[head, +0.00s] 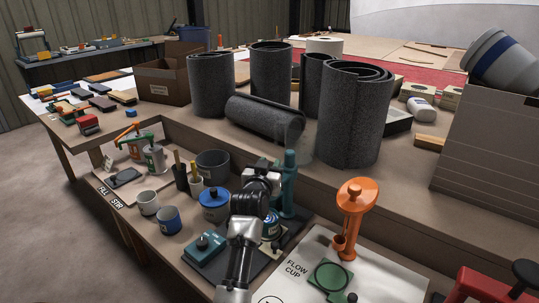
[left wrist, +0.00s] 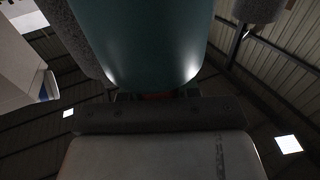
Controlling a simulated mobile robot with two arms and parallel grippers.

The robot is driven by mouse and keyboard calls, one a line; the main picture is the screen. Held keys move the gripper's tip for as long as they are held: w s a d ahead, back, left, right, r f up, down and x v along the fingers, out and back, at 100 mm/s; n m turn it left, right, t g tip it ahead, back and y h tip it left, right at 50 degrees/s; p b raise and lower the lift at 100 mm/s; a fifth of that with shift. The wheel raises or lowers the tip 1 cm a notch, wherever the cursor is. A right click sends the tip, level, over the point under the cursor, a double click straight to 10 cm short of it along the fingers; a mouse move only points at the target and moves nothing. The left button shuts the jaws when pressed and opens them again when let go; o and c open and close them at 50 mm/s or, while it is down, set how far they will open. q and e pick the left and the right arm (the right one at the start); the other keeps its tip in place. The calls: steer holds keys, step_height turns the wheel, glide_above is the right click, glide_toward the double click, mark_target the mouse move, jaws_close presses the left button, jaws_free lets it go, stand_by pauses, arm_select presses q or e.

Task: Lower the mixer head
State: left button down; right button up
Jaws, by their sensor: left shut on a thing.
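The mixer is teal. Its upright teal part (head: 289,175) stands behind and to the right of my gripper in the head view. A teal control box (head: 205,247) sits on its dark base plate (head: 238,267). A can (head: 270,226) stands under the mixer, partly behind my arm. My left gripper (head: 264,176) is shut on the teal mixer head. In the left wrist view the teal mixer head (left wrist: 150,40) fills the upper middle, close to the gripper (left wrist: 155,97). The fingertips and exact contact are hidden. My right gripper is not in view.
A blue-lidded can (head: 214,203), grey pot (head: 212,165) and cups (head: 168,219) stand left of the mixer. An orange stand (head: 353,215) and flow cup mat (head: 385,280) lie to the right. Dark rolls (head: 352,115) stand on the raised bench behind.

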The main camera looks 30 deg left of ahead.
arm_select(q)
step_height(320, 180, down, 6)
steer(key=shift+f+b, duration=0.15)
steer(key=shift+b, duration=0.3)
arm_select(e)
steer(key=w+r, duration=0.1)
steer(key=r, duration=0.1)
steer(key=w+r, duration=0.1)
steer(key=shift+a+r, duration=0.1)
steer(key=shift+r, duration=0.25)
arm_select(q)
steer(key=c, duration=0.9)
jaws_free()
steer(key=shift+o, duration=0.2)
steer(key=shift+s, duration=0.1)
steer(key=shift+s+d, duration=0.1)
steer(key=shift+s, duration=0.15)
steer(key=p+v, duration=0.1)
steer(key=v, duration=0.9)
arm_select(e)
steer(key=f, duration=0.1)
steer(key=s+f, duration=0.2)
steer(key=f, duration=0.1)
arm_select(q)
steer(key=shift+s, duration=0.1)
